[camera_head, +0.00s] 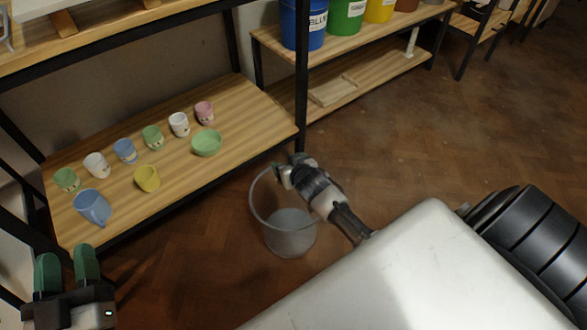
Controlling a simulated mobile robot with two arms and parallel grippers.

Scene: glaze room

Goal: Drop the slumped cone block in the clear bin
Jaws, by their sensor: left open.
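The clear bin (291,242) is a see-through grey bucket in the middle of the view, beside the low shelf. My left gripper (67,268) is at the bottom left, in front of the shelf's near end. Its two green fingertips are apart with nothing between them. My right gripper (284,174) is at the bin's upper rim, with its wrist across the opening. Whether its jaws are shut on the rim is too small to tell. I cannot make out the slumped cone block anywhere.
Coloured buckets stand on the shelving behind. The parquet floor (420,130) at right is clear.

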